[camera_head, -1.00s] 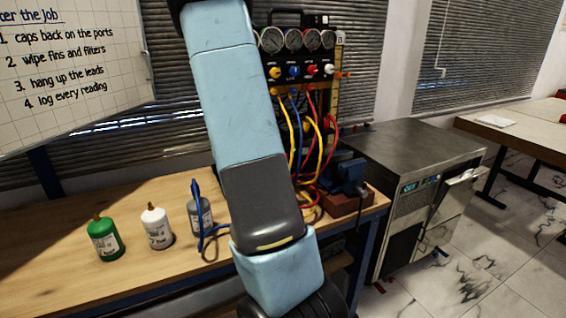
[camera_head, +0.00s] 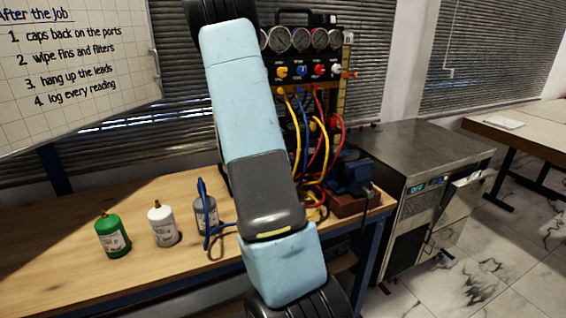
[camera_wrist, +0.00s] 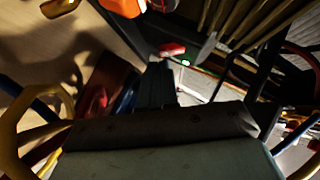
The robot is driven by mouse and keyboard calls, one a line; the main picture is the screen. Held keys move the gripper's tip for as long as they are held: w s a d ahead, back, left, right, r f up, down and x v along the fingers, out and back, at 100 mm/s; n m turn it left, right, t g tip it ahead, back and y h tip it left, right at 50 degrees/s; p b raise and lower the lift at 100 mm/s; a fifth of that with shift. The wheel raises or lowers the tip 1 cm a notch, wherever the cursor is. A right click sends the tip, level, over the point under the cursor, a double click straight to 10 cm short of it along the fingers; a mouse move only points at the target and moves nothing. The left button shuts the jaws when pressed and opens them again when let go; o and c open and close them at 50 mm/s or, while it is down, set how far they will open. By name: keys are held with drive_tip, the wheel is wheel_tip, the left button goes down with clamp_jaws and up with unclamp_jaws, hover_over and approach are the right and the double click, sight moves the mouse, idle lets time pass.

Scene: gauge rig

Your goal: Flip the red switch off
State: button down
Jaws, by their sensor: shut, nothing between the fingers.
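In the wrist view a small red piece that looks like the red switch (camera_wrist: 172,48) sits on a dark housing, with a small green light (camera_wrist: 186,63) beside it. Whether the switch is pressed to one side cannot be made out. My gripper (camera_wrist: 158,72) shows as dark fingers, shut and empty, pointing up the picture toward the switch. The tips appear close below the red piece; contact cannot be told. In the head view my arm hides the gripper and the switch.
A gauge rig (camera_head: 302,70) with coloured hoses stands behind my arm. A blue vise (camera_head: 352,176) sits at the bench's right end. Green (camera_head: 112,236), white (camera_head: 162,227) and grey (camera_head: 205,215) bottles stand on the wooden bench (camera_head: 60,270). A steel-topped machine (camera_head: 420,147) stands right.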

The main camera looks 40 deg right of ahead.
drive_tip(key=shift+x, duration=1.05)
drive_tip(key=shift+w+d+f, duration=0.1)
drive_tip(key=shift+w+f, duration=0.05)
drive_tip(key=shift+f, duration=0.05)
drive_tip(key=shift+d+r+t+h, duration=0.1)
drive_tip(key=shift+r+t+h, duration=0.2)
drive_tip(key=shift+r, duration=0.5)
